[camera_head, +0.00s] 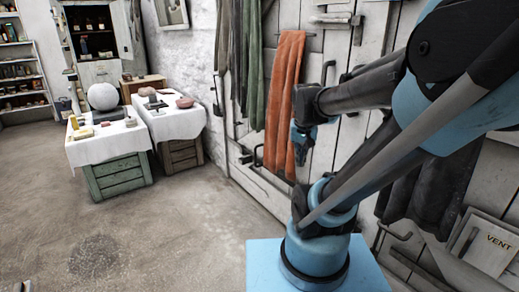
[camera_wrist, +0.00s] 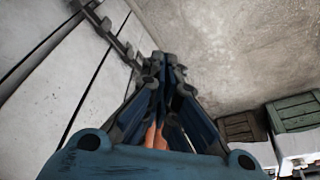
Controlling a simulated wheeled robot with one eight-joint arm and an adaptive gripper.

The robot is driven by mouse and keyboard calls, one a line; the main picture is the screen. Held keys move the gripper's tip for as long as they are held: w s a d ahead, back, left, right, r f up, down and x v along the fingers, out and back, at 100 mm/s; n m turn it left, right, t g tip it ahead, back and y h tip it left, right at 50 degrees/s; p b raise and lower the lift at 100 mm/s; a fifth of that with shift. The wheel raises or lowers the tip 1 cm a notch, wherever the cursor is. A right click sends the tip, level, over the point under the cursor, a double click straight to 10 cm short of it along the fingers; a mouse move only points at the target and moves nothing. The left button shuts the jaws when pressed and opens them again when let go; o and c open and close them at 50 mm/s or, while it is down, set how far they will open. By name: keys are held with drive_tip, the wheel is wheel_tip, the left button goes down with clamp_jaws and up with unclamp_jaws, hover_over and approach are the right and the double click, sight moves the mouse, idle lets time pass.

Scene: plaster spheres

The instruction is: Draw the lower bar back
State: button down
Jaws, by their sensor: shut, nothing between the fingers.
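My gripper (camera_head: 302,137) is shut and empty in the head view, in front of the orange cloth on the plank wall. Its fingertips (camera_wrist: 165,62) are close together in the wrist view. A dark metal bar (camera_wrist: 112,32) runs along the white planks at the wrist view's upper left, close to the fingertips; I cannot tell whether they touch. In the head view a light bar (camera_head: 333,19) sits high on the planks. Dark metal fittings (camera_head: 248,156) sit low on the wall, left of the gripper. I cannot tell for certain which is the lower bar.
An orange cloth (camera_head: 285,85) and a green cloth (camera_head: 255,70) hang on the wall. Two white-covered crate tables (camera_head: 108,150) (camera_head: 178,125) stand at the left, one bearing a white sphere (camera_head: 103,96). A vent box (camera_head: 492,245) is at lower right. The floor at left is clear.

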drive_tip(key=w+a+m+t+h, duration=0.1)
drive_tip(key=w+a+m, duration=0.15)
drive_tip(key=w, duration=1.15)
drive_tip(key=w+a+m+t, duration=0.1)
drive_tip(key=w+a+m, duration=0.15)
drive_tip(key=w, duration=1.05)
drive_tip(key=w+a+f+m, duration=0.3)
drive_tip(key=w+f, duration=0.8)
drive_tip(key=w, duration=0.4)
drive_tip(key=w+a+f+m+t, duration=0.1)
drive_tip(key=w+a+f, duration=0.3)
drive_tip(key=w+f, duration=0.8)
drive_tip(key=shift+w+m+t+h, duration=0.35)
drive_tip(key=shift+w+m, duration=0.55)
drive_tip(key=shift+w, duration=1.15)
drive_tip(key=shift+d, duration=0.1)
